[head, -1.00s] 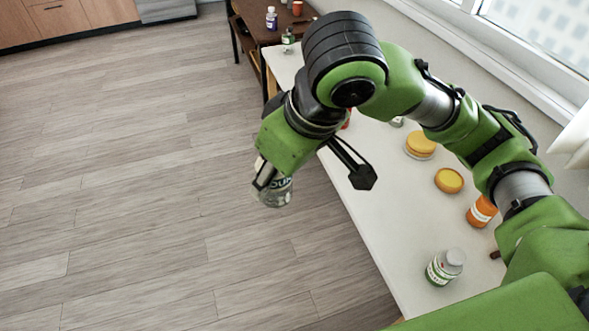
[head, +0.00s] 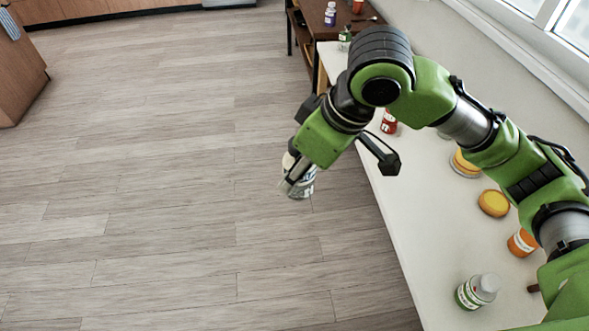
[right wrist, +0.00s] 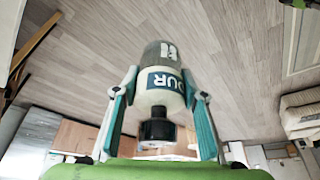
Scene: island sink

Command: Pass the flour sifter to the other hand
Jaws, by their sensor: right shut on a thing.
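The flour sifter (head: 300,180) is a small jar-like container with a dark label. My left gripper is in neither view.
The white counter (head: 410,235) holds a green-labelled jar (head: 477,291), an orange jar (head: 521,242), yellow-lidded containers (head: 493,203) and a red jar (head: 389,122). A brown table (head: 330,25) stands beyond. A wooden cabinet (head: 20,70) is at far left. The floor between is clear.

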